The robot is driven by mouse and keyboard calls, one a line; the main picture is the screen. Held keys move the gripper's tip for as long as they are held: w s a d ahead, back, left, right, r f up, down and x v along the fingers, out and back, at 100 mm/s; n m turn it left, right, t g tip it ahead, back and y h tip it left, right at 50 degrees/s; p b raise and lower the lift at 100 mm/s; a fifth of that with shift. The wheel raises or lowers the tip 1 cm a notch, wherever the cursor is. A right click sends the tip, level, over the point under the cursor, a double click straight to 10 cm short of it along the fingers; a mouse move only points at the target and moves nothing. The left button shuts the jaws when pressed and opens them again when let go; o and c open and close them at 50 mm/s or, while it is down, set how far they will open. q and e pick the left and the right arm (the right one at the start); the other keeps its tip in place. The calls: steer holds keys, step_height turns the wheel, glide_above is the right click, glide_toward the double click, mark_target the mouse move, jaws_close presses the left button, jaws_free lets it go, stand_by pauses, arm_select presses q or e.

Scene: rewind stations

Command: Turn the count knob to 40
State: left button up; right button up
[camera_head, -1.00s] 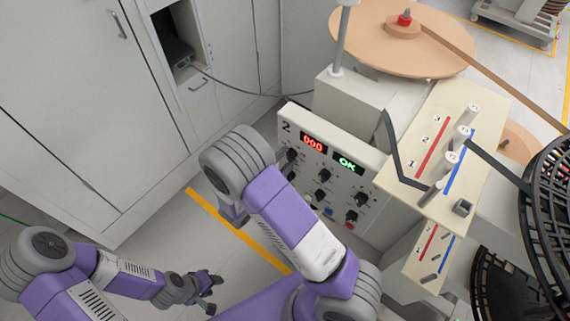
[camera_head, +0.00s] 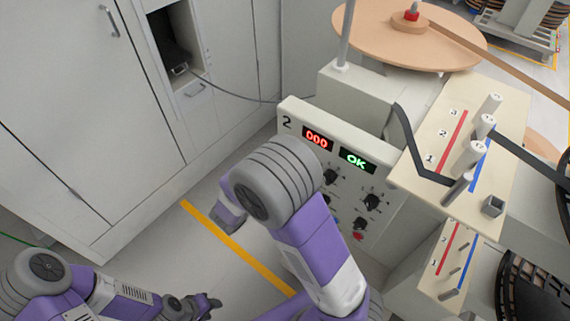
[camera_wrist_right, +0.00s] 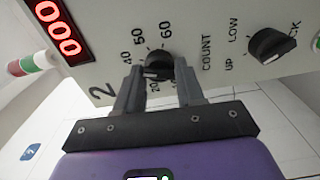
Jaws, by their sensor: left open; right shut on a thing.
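The count knob (camera_wrist_right: 158,59) is black and sits on the cream panel (camera_head: 301,114), with the word COUNT printed beside it in the right wrist view. Numbers 40, 50 and 60 show around it; lower ones are partly hidden by a finger. A pale mark shows on its lower edge; I cannot read its exact setting. My right gripper (camera_wrist_right: 156,77) is shut on this knob, one finger on each side. My arm hides both in the head view. My left gripper (camera_head: 207,304) is open and empty, low at the left, away from the panel.
A red display (camera_head: 317,138) reads 000 and a green one (camera_head: 356,160) reads OK. Another black knob (camera_wrist_right: 270,45) is close to my right gripper. Guide posts stand on the plate (camera_head: 508,112) at right. The floor left of the panel is clear.

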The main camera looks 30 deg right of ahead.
steer(key=shift+m+b, duration=0.3)
stand_by(0.4)
steer(key=o, duration=1)
steer(key=shift+a, duration=0.1)
steer(key=v, duration=0.7)
steer(key=shift+s+a+p, duration=0.15)
steer(key=shift+a+p, duration=0.05)
steer(key=shift+p, duration=0.25)
